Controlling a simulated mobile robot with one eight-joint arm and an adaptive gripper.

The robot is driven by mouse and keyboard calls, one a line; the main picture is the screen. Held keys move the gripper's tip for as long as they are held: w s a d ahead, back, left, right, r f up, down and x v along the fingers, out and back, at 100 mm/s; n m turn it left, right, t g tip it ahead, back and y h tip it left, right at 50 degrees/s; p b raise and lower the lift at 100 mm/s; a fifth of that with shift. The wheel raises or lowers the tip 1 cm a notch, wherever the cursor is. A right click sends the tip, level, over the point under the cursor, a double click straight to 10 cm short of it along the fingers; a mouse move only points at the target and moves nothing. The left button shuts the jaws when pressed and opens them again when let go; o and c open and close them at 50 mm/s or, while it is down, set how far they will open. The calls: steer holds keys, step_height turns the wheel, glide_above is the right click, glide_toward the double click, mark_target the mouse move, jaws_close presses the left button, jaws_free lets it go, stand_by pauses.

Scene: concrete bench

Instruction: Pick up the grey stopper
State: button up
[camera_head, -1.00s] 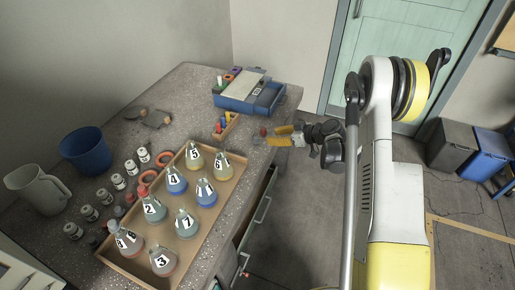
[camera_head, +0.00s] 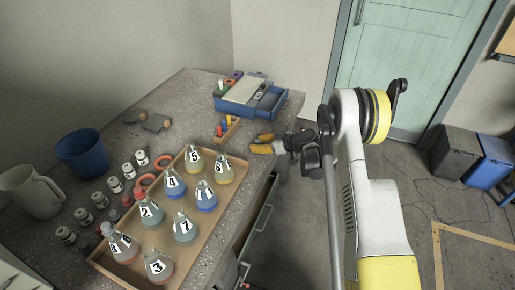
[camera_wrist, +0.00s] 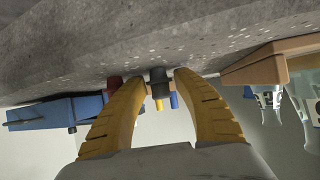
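The grey stopper (camera_wrist: 160,78) shows in the wrist view as a short dark cylinder at the bench surface. It lies between the two yellow fingertips of my gripper (camera_wrist: 161,74), with very little room on either side. The fingers are apart, and I cannot tell whether they touch it. In the head view my gripper (camera_head: 262,144) is low over the right edge of the bench, and its fingers hide the stopper there.
A dark red piece (camera_wrist: 114,83) is beside the left finger in the wrist view. A wooden tray (camera_head: 222,205) of numbered flasks is left of my gripper. A blue box (camera_head: 232,103) and a small wooden holder (camera_head: 231,130) stand behind. An open drawer (camera_head: 262,217) is below.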

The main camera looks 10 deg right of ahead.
steer(key=c, duration=0.5)
steer(key=shift+o, duration=0.2)
